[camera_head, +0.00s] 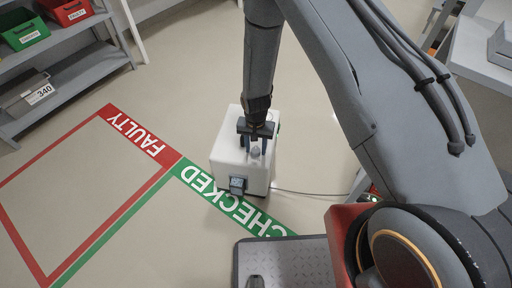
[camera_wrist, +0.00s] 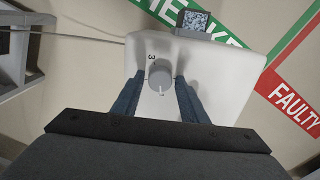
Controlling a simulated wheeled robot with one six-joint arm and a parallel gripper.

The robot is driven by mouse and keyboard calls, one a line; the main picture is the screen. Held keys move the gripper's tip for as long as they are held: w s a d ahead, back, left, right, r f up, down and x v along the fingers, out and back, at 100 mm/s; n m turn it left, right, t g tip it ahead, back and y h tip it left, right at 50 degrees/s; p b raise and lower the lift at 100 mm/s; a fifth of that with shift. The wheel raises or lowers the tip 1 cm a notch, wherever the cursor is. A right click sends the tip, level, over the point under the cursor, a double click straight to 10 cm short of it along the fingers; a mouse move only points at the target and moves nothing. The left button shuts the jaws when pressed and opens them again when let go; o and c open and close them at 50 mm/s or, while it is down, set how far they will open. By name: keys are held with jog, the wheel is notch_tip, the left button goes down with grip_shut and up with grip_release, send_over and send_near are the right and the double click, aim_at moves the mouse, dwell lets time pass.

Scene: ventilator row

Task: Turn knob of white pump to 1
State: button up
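The white pump (camera_head: 228,152) stands on the floor across the green line, below my arm in the head view. Its pale top (camera_wrist: 220,73) fills the middle of the wrist view. The grey round knob (camera_wrist: 160,77) is on that top, with a numeral 3 beside it; other marks are too small to read. My gripper (camera_wrist: 159,84) is open, with one blue finger on each side of the knob and a visible gap to it. In the head view my gripper (camera_head: 255,146) is just over the pump's top. A small dark display box (camera_head: 238,185) is on the pump's side.
A cable (camera_head: 310,193) runs right from the pump. Floor markings read FAULTY (camera_head: 140,134) in red and CHECKED in green (camera_head: 222,200). A shelf (camera_head: 75,65) with red and green bins stands upper left. A grey table (camera_head: 480,55) is upper right. The floor left of the pump is clear.

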aim_at(256, 150)
jog(key=shift+o, duration=0.8)
jog(key=shift+r+p, duration=0.5)
jog(key=shift+r, duration=3.4)
